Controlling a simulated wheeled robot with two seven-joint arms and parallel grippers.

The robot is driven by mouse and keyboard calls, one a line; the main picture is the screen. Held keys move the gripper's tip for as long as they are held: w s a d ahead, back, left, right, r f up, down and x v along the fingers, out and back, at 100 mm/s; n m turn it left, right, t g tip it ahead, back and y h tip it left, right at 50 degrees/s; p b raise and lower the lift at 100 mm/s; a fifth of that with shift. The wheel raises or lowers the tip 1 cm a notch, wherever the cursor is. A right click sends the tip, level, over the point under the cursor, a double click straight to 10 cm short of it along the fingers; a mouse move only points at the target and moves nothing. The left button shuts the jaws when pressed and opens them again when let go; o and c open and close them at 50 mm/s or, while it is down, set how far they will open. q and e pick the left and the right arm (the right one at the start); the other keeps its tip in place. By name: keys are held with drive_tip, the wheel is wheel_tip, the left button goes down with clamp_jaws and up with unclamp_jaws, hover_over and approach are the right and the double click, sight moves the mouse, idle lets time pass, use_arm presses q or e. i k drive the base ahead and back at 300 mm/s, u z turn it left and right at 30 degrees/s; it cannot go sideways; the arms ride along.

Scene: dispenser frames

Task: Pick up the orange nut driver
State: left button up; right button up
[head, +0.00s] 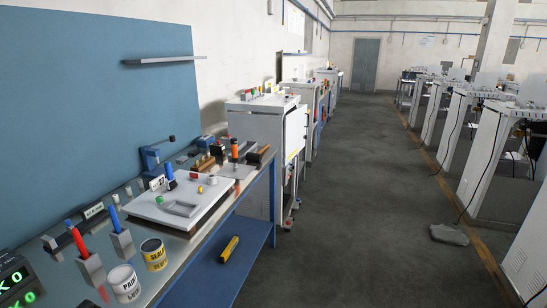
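An upright tool with an orange handle (235,147), which looks like the orange nut driver, stands at the far end of the workbench. Its thin dark shaft points down and its lower tip is too small to make out clearly. It is behind the white panel and beside several brown and dark blocks. Neither of my grippers shows in the head view.
The workbench (208,235) runs along the left wall. A white panel (160,208), a yellow can (154,255), a white can (124,283) and red- and blue-handled tools in grey holders stand nearer. A yellow tool (229,249) lies on the lower shelf.

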sight(234, 141)
drive_tip(key=z, duration=0.5)
drive_tip(key=i, duration=0.65)
drive_tip(key=z, duration=0.7)
drive_tip(key=i, duration=2)
drive_tip(key=u, duration=1.3)
drive_tip(key=i, duration=0.5)
drive_tip(key=u, duration=0.55)
